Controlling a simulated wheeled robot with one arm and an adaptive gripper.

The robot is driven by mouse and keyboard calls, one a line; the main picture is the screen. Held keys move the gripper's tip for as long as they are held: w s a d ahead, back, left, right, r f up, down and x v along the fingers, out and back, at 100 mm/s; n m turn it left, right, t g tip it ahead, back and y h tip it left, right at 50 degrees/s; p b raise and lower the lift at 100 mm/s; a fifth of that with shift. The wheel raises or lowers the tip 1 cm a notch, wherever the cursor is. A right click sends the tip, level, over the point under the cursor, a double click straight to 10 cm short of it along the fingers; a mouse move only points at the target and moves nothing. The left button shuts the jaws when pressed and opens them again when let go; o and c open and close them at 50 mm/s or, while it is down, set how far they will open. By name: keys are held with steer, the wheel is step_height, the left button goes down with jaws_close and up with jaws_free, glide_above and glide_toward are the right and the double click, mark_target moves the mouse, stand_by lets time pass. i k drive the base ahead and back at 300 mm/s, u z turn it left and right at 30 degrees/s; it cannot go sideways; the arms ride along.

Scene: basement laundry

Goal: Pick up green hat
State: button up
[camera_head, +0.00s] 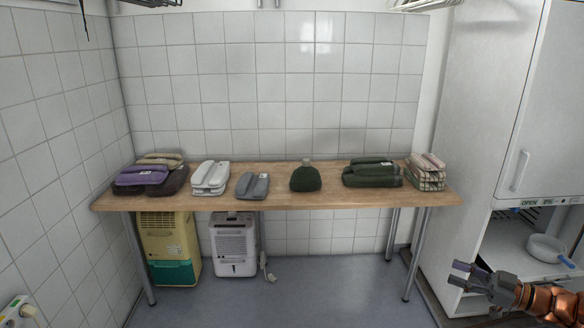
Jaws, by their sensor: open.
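The green hat (306,178) is a dark green knit beanie with a grey-brown pompom on top. It sits upright near the middle of the wooden table (280,199), apart from the things on either side of it. My gripper (464,275) is at the lower right of the view, in front of the white cabinet and below the level of the tabletop. It is open and empty, well away from the hat.
Folded dark green cloth (372,172) lies right of the hat, then a checked stack (426,174). Left are grey cloth (252,186), white cloth (210,178) and a purple stack (146,176). A white cabinet (490,120) stands right. Floor (330,285) before the table is clear.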

mark_target(305, 178)
steer(key=i, duration=0.85)
steer(key=u, duration=2.15)
steer(key=i, duration=1.75)
steer(key=z, duration=2.65)
steer(key=i, duration=1)
steer(key=z, duration=0.05)
